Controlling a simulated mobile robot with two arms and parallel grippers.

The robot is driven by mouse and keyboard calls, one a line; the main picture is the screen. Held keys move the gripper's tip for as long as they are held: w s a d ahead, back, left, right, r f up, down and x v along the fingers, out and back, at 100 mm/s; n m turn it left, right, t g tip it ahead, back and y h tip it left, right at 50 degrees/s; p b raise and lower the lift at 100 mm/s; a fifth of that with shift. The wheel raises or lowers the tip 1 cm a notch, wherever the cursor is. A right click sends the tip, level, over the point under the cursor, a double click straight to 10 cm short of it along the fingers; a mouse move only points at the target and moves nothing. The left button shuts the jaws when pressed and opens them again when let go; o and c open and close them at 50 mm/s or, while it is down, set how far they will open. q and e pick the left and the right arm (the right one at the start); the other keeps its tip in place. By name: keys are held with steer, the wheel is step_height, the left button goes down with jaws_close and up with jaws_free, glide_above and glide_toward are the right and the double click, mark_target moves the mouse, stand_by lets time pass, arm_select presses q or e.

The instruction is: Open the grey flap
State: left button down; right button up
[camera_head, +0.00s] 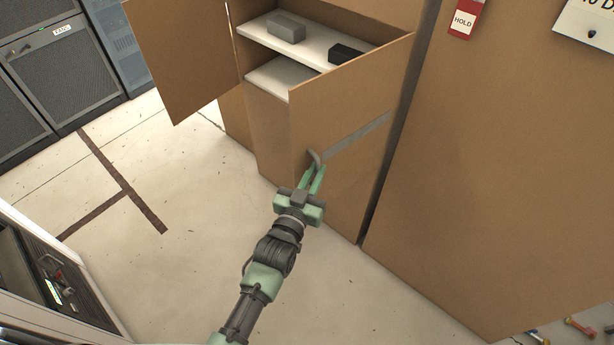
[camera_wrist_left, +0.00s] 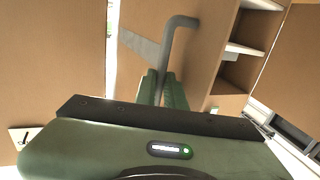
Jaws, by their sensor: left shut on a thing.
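A brown cabinet door (camera_head: 345,130) stands swung open on the right side of the cabinet. A grey strip (camera_head: 358,134) runs across its face, and a bent grey handle (camera_head: 314,156) sticks out near its free edge. My left gripper (camera_head: 314,175) is shut on the handle. In the left wrist view the fingers (camera_wrist_left: 160,88) close around the straight part of the handle (camera_wrist_left: 170,40), and its bent end shows above them. The grey strip also shows there (camera_wrist_left: 140,45). I see no separate grey flap. My right gripper is not in view.
A second brown door (camera_head: 180,55) stands open at the left. Shelves (camera_head: 268,41) inside hold a grey box (camera_head: 286,27) and a black box (camera_head: 346,53). A large brown panel (camera_head: 500,170) stands close at the right. The floor (camera_head: 210,220) at the left is mostly clear.

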arm_select(q)
steer(key=shift+w+d+r, duration=0.1)
steer(key=shift+d+r, duration=0.1)
steer(key=shift+r, duration=0.15)
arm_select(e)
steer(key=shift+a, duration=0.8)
arm_select(q)
steer(key=c, duration=1.5)
jaws_free()
steer(key=shift+f, duration=0.1)
steer(key=b+v, duration=0.1)
steer(key=v, duration=0.6)
steer(key=shift+s+f+b, duration=0.2)
steer(key=shift+s+b, duration=0.05)
steer(key=shift+b, duration=0.15)
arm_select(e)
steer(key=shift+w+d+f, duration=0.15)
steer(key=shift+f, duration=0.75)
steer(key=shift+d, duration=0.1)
